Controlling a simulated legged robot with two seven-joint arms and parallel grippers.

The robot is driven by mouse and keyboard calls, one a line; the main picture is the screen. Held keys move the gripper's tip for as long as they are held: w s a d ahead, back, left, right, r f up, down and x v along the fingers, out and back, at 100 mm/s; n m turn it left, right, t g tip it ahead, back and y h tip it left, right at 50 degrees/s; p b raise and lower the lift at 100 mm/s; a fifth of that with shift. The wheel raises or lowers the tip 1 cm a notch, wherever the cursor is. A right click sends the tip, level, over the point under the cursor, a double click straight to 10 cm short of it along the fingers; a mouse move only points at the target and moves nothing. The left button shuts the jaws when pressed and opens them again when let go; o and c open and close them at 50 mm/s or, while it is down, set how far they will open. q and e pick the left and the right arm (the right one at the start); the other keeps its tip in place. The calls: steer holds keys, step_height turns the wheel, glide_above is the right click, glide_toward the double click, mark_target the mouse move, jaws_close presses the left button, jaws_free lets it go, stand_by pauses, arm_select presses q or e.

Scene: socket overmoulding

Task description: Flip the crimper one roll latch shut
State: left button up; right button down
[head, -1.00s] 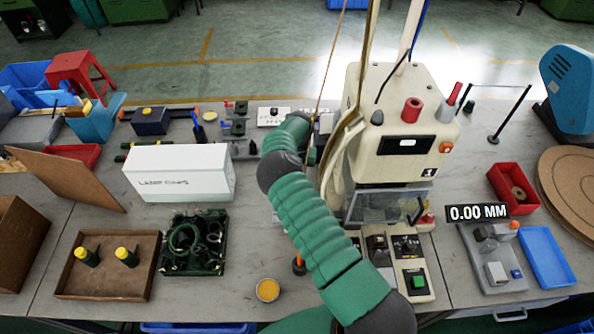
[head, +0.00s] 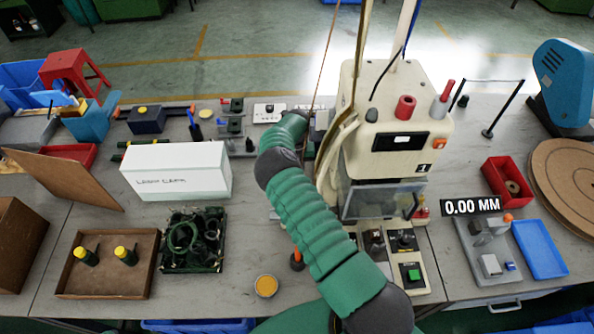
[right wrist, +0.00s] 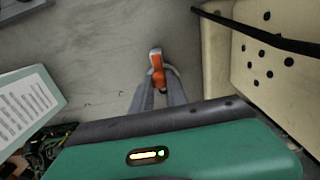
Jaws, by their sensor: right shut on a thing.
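Crimper one is the cream machine marked 1 (head: 398,110), standing right of centre on the bench. Its cream side panel with dark holes (right wrist: 275,65) shows in the right wrist view. In that view my right gripper (right wrist: 157,80) is shut on a small orange piece with a pale top (right wrist: 156,62), which I take for the roll latch. The fingers hide part of it, and I cannot tell its latch position. In the head view my right arm reaches up past the machine's left side; its gripper is hidden. My left gripper is not in view.
A white box (head: 176,171), a tray with two yellow-capped parts (head: 108,291) and a crate of green rings (head: 191,264) stand left. A dark bar (right wrist: 262,33) crosses near the machine panel. An orange-tipped tool (head: 297,258) is beside my arm.

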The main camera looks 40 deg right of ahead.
steer(key=c, duration=1.6)
jaws_free()
steer(key=shift+w+r, duration=0.1)
steer(key=shift+c, duration=0.2)
steer(key=o, duration=0.3)
steer(key=shift+d, duration=0.1)
steer(key=shift+o, duration=0.2)
step_height(320, 180, up, 16)
steer(key=b, duration=0.1)
steer(key=shift+r+b, duration=0.25)
steer(key=shift+b, duration=0.05)
